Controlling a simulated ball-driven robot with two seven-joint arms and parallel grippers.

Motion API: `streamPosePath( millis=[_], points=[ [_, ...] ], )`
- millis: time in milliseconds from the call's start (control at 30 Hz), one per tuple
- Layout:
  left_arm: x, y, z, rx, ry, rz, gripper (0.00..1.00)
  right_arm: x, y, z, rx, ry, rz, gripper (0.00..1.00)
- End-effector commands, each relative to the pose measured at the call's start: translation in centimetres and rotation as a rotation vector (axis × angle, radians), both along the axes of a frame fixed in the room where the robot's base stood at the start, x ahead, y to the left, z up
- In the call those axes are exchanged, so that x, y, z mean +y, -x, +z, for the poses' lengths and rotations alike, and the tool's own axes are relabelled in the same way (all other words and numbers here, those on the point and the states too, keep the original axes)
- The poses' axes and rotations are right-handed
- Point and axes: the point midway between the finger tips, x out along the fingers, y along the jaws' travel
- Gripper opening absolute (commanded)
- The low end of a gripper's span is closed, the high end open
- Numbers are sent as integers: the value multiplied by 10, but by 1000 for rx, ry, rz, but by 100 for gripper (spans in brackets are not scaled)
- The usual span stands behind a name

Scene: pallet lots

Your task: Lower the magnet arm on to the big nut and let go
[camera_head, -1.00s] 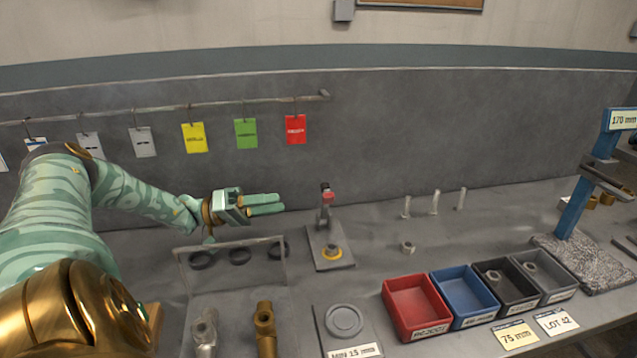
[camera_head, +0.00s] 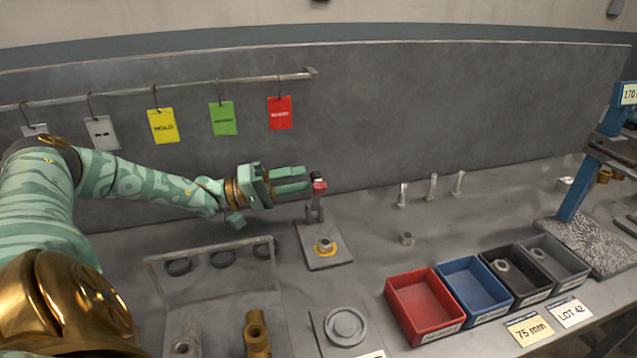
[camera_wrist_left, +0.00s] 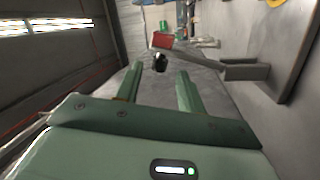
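The magnet arm (camera_head: 315,212) stands raised on a grey plate (camera_head: 330,262), with a red piece and a dark tip at its top. A nut (camera_head: 324,245), seemingly the big nut, sits in a yellow ring on the same plate, in front of the arm. My left gripper (camera_head: 307,179) is at the arm's raised top, pointing right. In the left wrist view its two fingers (camera_wrist_left: 158,80) are apart, and a black knob (camera_wrist_left: 160,62) shows between or just beyond their tips. I cannot tell if they touch it. My right gripper is out of view.
A clear-framed rack (camera_head: 208,247) with dark rings stands left of the plate. Red (camera_head: 392,292), blue (camera_head: 448,274), black and grey bins line the right front. Coloured tags hang from a rail (camera_head: 150,92).

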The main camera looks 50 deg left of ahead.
Motion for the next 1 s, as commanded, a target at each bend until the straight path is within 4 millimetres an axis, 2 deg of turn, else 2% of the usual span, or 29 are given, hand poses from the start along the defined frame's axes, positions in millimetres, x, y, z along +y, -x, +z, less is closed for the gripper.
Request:
streamPosePath(
  millis=[100, 233, 600, 633, 700, 767, 1000],
  points=[
    [-14, -19, 0, 0, 1, -1, 39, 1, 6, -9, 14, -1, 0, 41],
    [-23, -30, 3, 1, 0, -1, 39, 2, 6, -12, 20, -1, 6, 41],
    [-26, -36, 7, 0, -1, 1, 39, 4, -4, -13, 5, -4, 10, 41],
    [-26, -36, 7, 0, -1, 1, 34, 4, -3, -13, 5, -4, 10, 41],
    [-26, -35, 7, 0, -1, 1, 14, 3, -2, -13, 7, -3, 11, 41],
    [-26, -35, 7, 0, -1, 1, 0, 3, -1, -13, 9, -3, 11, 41],
    [-27, -35, 8, -5, -10, 1, 0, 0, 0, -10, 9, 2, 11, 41]
  ],
)
